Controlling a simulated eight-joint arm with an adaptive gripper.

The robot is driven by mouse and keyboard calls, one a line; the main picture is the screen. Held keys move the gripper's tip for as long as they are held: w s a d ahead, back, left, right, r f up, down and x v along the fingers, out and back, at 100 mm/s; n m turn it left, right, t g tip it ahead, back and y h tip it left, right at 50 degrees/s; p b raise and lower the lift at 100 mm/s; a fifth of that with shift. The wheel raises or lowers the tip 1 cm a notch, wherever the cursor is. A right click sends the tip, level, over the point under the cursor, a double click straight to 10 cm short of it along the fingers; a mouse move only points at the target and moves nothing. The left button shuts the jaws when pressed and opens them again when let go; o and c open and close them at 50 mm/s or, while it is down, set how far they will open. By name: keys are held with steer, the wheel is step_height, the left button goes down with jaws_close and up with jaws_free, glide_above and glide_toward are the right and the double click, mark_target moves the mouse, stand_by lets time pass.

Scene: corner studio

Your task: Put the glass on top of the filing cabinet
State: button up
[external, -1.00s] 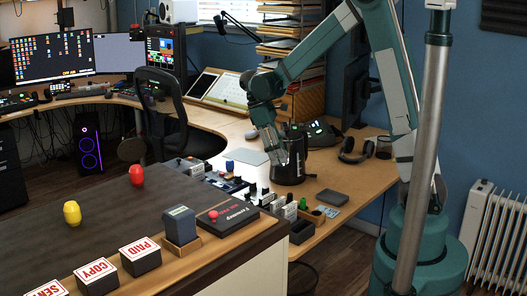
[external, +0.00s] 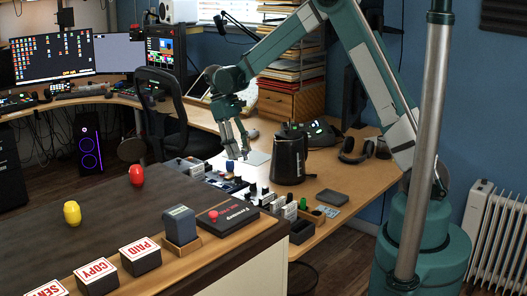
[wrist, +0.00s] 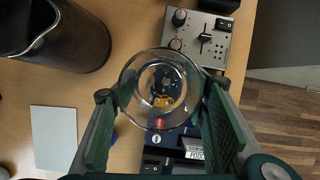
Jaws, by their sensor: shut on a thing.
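A clear drinking glass (wrist: 148,120) shows in the wrist view, seen from above, between my gripper's two green pads (wrist: 160,125). My gripper is shut on it, and things below show through its bottom. In the external view my gripper (external: 237,154) points down over the desk, left of the black kettle-like jug; the glass is too faint there to make out clearly. No piece is plainly labelled as the filing cabinet. A black drawer unit (external: 10,168) stands at the far left edge, partly cut off.
The dark jug (external: 290,158) stands close beside my gripper and also shows in the wrist view (wrist: 75,35). Small control boxes (external: 215,178) line the desk edge. The foreground dark top (external: 110,195) holds stamps and red and yellow objects, with clear room between them.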

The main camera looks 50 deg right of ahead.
steer(key=s+a+r+n+t+h+p, duration=0.15)
steer(key=a+r+n+p, duration=0.45)
steer(key=a, duration=0.9)
steer(key=s+a+r+n+t+h+p, duration=0.1)
steer(key=a+r+n+t+p, duration=0.15)
steer(key=a+r+n, duration=0.75)
steer(key=s+a+r+n+t+h+p, duration=0.15)
steer(key=a+n+p, duration=0.35)
steer(key=a, duration=1.4)
step_height(320, 180, up, 10)
steer(key=n+t+y+p, duration=0.45)
steer(key=n+p, duration=0.35)
steer(key=n, duration=0.5)
glide_above(114, 203)
steer(key=s, duration=0.2)
steer(key=g, duration=0.1)
steer(key=shift+f, duration=0.15)
steer(key=shift+f, duration=0.1)
steer(key=shift+f+b, duration=1.15)
steer(key=shift+f, duration=1.9)
steer(key=shift+f, duration=0.1)
steer(key=shift+f+b, duration=0.65)
steer(key=shift+f, duration=1.1)
